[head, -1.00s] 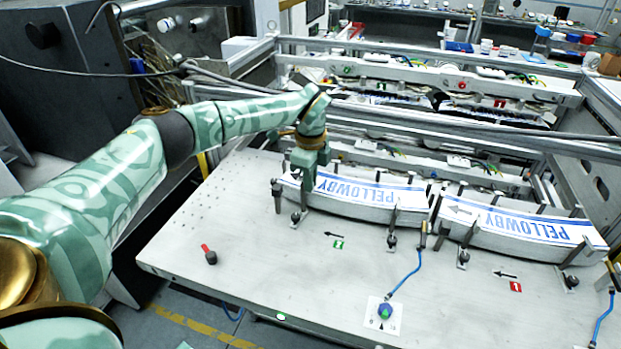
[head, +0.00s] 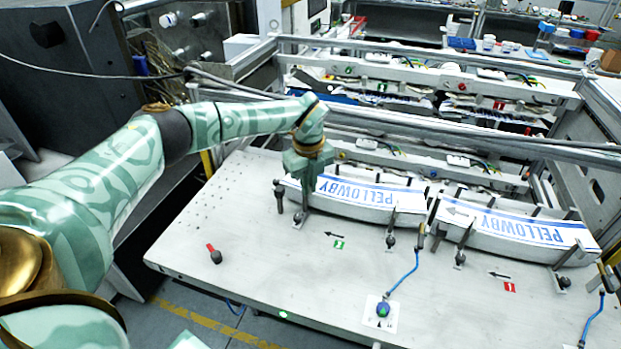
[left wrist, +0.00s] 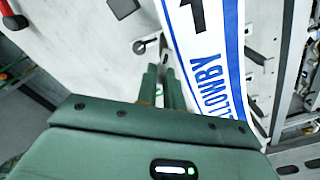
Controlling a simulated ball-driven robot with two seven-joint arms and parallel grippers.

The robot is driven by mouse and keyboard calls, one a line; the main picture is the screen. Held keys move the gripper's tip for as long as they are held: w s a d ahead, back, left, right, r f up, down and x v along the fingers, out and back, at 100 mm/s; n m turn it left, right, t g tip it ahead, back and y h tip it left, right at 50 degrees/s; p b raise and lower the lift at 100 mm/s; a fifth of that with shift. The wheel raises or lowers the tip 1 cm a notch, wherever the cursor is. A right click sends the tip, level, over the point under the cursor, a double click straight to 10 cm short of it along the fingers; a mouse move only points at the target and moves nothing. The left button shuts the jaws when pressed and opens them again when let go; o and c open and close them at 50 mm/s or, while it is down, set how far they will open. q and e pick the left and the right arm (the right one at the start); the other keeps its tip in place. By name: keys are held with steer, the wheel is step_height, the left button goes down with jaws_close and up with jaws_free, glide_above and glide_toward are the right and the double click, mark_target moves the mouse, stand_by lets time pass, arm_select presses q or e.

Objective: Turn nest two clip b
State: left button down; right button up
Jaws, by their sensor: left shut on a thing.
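Two curved stacks of white and blue PELLOWBY labels lie on the table, a left stack (head: 365,198) and a right stack (head: 520,228). My left gripper (head: 304,190) is at the left end of the left stack. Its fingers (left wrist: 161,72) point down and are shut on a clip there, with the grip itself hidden. The dark knob of this clip (head: 299,217) shows just in front of the stack. It also shows in the left wrist view (left wrist: 140,47), beside the fingers. The label stack (left wrist: 208,65) lies right of the fingers there. My right gripper is not in view.
Other clips with dark knobs stand along the stacks, such as one at the left stack's right end (head: 391,241). A red-handled knob (head: 214,254) and a blue button (head: 383,309) with a blue cable stand on the table. Metal rails (head: 450,126) run behind.

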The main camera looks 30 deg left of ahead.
arm_select(q)
steer(key=m, duration=0.2)
steer(key=m+p, duration=0.1)
steer(key=shift+s+a+r, duration=0.1)
steer(key=shift+a+r, duration=0.15)
steer(key=m, duration=0.2)
steer(key=a+m, duration=0.1)
steer(key=m, duration=0.5)
steer(key=shift+s+a+p, duration=0.15)
steer(key=shift+s+p, duration=0.1)
steer(key=shift+p, duration=0.05)
steer(key=c, duration=1.5)
jaws_free()
steer(key=shift+s+f, duration=0.1)
steer(key=shift+s, duration=0.05)
step_height(320, 180, up, 16)
steer(key=b, duration=0.3)
steer(key=shift+r+b, duration=0.2)
steer(key=shift+b, duration=0.15)
steer(key=shift+s+f, duration=0.1)
steer(key=shift+f, duration=0.05)
